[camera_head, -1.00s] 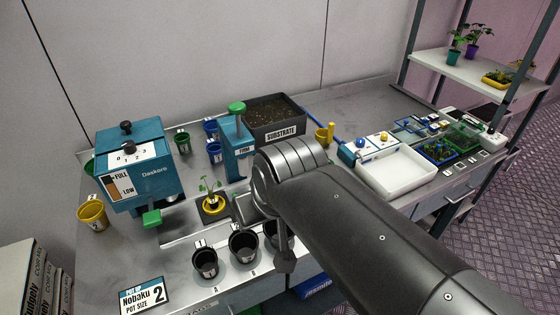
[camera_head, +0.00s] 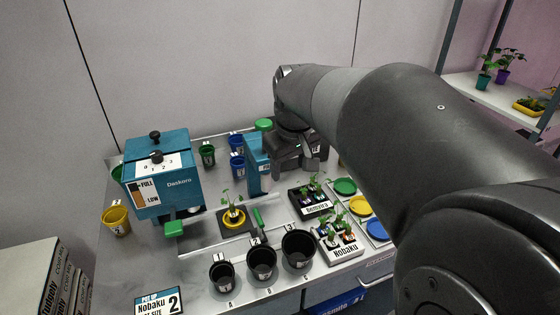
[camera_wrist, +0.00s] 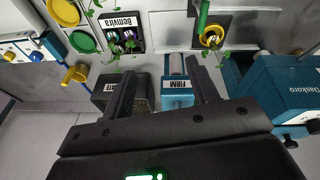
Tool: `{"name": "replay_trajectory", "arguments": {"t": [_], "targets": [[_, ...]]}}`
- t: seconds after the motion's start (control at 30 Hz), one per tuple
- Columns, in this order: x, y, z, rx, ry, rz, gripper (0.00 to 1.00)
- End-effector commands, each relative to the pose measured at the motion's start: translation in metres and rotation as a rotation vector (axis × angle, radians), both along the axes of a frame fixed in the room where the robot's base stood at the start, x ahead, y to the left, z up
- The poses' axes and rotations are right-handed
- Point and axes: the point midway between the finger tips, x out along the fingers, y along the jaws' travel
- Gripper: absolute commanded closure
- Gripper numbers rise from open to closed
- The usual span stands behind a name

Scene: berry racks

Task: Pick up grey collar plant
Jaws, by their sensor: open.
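Small seedlings stand in two labelled black-and-white trays, the Bemvira tray (camera_head: 318,211) and the Nobaku tray (camera_head: 350,252). The Bemvira tray also shows in the wrist view (camera_wrist: 125,18); some collars there look whitish or purple, but I cannot tell which plant has a grey collar. Another seedling (camera_head: 233,200) stands in a yellow ring on a dark square plate; that yellow ring is at the top of the wrist view (camera_wrist: 212,36). My gripper (camera_head: 288,170) is open and empty, above the bench behind the Bemvira tray. Its two fingers (camera_wrist: 163,88) point toward the bench with nothing between them.
The blue FIRM press (camera_head: 258,168) stands close to my gripper. The blue Daskoro dispenser (camera_head: 160,180) is at left. Black pots (camera_head: 261,262) line the front edge. Green, yellow and blue discs (camera_head: 345,187) lie right of the trays. A shelf (camera_head: 500,100) stands far right.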

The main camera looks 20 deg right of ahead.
Motion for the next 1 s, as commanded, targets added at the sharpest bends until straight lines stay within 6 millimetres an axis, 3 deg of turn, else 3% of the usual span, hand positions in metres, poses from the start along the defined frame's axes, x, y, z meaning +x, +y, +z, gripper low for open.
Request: {"name": "replay_trajectory", "arguments": {"t": [0.2, 0.53, 0.73, 1.0], "targets": [[0.054, -0.043, -0.019, -0.009, 0.091, 0.060, 0.46], [0.115, -0.109, -0.064, 0.005, 0.205, 0.154, 0.46], [0.135, -0.139, -0.089, 0.019, 0.247, 0.199, 0.46], [0.139, -0.146, -0.116, 0.025, 0.261, 0.213, 0.46]]}}
